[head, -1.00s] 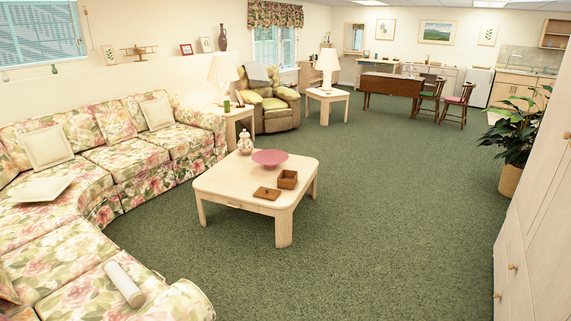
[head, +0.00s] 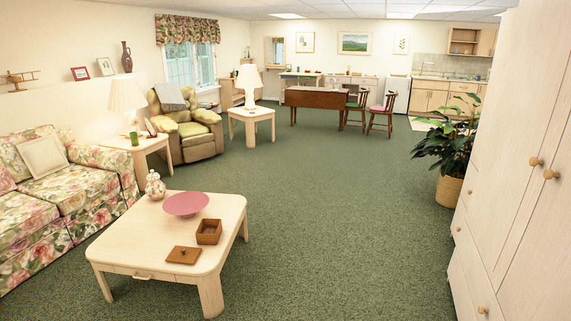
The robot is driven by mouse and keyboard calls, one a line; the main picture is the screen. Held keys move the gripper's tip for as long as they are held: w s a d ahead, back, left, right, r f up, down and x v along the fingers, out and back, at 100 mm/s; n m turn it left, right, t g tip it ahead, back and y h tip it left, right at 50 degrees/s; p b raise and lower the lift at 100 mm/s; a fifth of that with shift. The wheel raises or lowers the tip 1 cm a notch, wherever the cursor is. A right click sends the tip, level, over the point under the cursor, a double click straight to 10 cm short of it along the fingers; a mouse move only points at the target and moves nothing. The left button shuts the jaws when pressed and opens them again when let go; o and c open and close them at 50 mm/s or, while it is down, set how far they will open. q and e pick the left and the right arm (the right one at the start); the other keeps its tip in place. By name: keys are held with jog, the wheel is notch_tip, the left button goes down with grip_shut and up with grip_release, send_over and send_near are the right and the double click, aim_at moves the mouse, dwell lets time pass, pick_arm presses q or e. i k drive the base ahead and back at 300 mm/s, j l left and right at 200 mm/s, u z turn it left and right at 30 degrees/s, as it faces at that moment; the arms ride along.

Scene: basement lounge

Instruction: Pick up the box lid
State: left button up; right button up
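The box lid (head: 184,255) is a flat brown wooden square with a small dark knob. It lies on the near right part of the pale coffee table (head: 130,240), in front of an open brown wooden box (head: 209,232). The lid and box appear slightly apart. Neither of my grippers is in the head view.
A pink bowl (head: 186,204) and a patterned jar (head: 155,186) stand on the coffee table. A floral sofa (head: 75,190) is at left. A pale wardrobe (head: 510,190) and potted plant (head: 450,190) are at right. Green carpet (head: 340,220) between is clear.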

aim_at(180, 255)
jog(key=i+u, duration=0.2)
jog(key=i, duration=0.35)
jog(key=i+l+u, duration=0.2)
jog(key=i, duration=0.35)
jog(key=i+l+u, duration=0.2)
jog(key=i, duration=0.35)
jog(key=i+j+z, duration=0.1)
jog(key=i+j, duration=0.3)
jog(key=i+j+z, duration=0.1)
jog(key=i+j, duration=0.3)
jog(key=j, duration=0.2)
jog(key=i+j+z, duration=0.15)
jog(key=i+j, duration=0.2)
jog(key=j, duration=0.15)
jog(key=i+j+z, duration=0.15)
jog(key=j+z, duration=0.15)
jog(key=j, duration=0.4)
jog(key=j+z, duration=0.35)
jog(key=j, duration=0.4)
jog(key=i, duration=0.05)
